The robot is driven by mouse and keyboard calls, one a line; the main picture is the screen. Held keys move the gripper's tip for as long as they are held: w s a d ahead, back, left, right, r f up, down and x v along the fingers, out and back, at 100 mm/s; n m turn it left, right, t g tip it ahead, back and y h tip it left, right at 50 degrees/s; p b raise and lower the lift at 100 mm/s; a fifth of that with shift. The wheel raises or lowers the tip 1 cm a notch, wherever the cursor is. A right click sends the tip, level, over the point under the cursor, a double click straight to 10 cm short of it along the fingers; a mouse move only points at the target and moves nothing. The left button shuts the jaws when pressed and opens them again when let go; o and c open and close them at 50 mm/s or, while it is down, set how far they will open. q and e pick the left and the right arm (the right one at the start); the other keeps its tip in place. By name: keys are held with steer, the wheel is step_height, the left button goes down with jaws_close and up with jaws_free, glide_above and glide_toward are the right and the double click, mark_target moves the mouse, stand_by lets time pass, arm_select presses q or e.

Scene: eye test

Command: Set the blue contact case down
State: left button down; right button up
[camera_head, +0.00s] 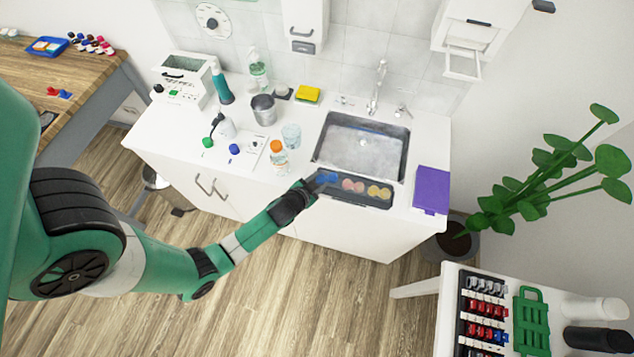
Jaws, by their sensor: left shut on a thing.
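My left gripper (315,184) reaches in from the left and is shut on the blue contact case (328,178). The case is at the left end of a dark tray (362,199) on the counter's front edge, below the sink. I cannot tell whether it touches the tray floor. A pink contact case (352,186) lies in the tray's middle and a yellow one (378,192) at its right. The gripper's fingers partly hide the tray's left end. My right gripper is not in view.
The sink (362,147) lies just behind the tray. An orange-capped bottle (278,152) and a clear glass (291,135) stand to the left on the counter. A plant (560,165) stands farther right.

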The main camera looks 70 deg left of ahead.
arm_select(q)
steer(key=shift+s+d+f, duration=0.1)
steer(key=shift+s+f, duration=0.15)
steer(key=shift+f, duration=0.25)
steer(key=shift+s+d+f, duration=0.1)
steer(key=shift+s+f, duration=0.15)
steer(key=shift+f, duration=0.2)
steer(key=shift+c, duration=2.2)
jaws_free()
steer(key=shift+f, duration=0.1)
steer(key=shift+a+r, duration=0.1)
steer(key=shift+r, duration=0.3)
steer(key=shift+s+d+r+p, duration=0.1)
steer(key=shift+d+r+p, duration=0.15)
steer(key=shift+r+p, duration=0.3)
steer(key=shift+s+d+r+p, duration=0.1)
steer(key=shift+d+r+p, duration=0.2)
steer(key=shift+r, duration=0.35)
steer(key=p+v, duration=0.1)
steer(key=v, duration=0.9)
steer(key=shift+r+p, duration=0.15)
steer(key=shift+p, duration=0.2)
steer(key=shift+w+a+r, duration=0.1)
steer(key=shift+w+a, duration=0.05)
steer(key=shift+w, duration=0.05)
